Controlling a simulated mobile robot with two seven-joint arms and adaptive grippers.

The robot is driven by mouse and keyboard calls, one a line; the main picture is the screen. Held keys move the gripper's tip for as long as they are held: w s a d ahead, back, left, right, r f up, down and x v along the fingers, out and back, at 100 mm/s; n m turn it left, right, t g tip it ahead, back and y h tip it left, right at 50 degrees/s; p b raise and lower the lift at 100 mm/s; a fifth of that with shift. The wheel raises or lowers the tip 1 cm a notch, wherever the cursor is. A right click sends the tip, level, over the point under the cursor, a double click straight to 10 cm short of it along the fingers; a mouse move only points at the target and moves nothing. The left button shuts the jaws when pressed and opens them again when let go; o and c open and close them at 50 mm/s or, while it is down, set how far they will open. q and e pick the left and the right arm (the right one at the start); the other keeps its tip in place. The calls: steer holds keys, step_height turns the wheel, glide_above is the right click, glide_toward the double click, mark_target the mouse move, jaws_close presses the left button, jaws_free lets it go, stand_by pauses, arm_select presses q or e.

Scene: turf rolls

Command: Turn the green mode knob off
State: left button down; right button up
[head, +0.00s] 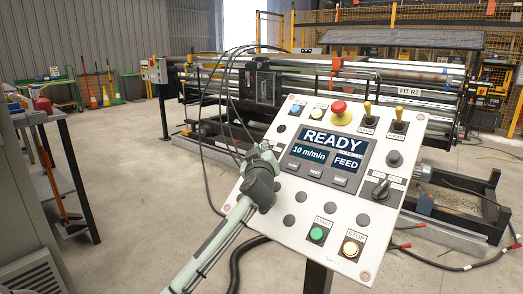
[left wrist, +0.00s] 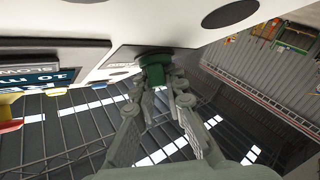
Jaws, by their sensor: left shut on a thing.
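The white control panel (head: 290,235) stands tilted in the middle of the head view. Its screen (head: 330,148) reads READY, 10 m/min and FEED. My left gripper (head: 262,160) is at the panel's left edge, beside the screen. In the left wrist view, the green mode knob (left wrist: 154,70) sits on the panel face between the fingertips of my left gripper (left wrist: 160,88), which is shut on it. In the head view the gripper hides the knob, and I cannot tell which way it points. My right gripper is not in view.
The panel also carries a red mushroom button (head: 340,112), two toggle switches, a black selector knob (head: 380,190), a green button (head: 317,234) and a pale STOP button (head: 351,248). Black cables hang at the panel's left. A long roller machine (head: 300,80) stands behind. Left floor is open.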

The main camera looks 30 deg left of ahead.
arm_select(q)
steer(key=shift+f+m+t, duration=0.2)
steer(key=shift+m+t, duration=0.1)
steer(key=shift+m, duration=0.1)
steer(key=shift+m+t+h+b, duration=0.35)
steer(key=shift+m+t+h, duration=0.45)
steer(key=shift+m+h, duration=0.35)
steer(key=shift+m+t+h, duration=0.6)
steer(key=shift+m+h, duration=0.35)
steer(key=shift+m, duration=0.3)
steer(key=m+t+h+p, duration=0.1)
steer(key=m+h, duration=0.4)
steer(key=shift+d+p, duration=0.15)
steer(key=shift+p, duration=0.25)
steer(key=shift+m+h, duration=1)
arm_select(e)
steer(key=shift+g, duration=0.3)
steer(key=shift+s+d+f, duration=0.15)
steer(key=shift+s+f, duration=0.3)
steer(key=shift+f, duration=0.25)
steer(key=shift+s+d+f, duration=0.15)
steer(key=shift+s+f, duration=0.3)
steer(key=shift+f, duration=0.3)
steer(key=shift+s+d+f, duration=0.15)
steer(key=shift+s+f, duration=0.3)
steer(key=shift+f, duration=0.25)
arm_select(q)
steer(key=shift+f, duration=0.1)
steer(key=c, duration=1.6)
jaws_free()
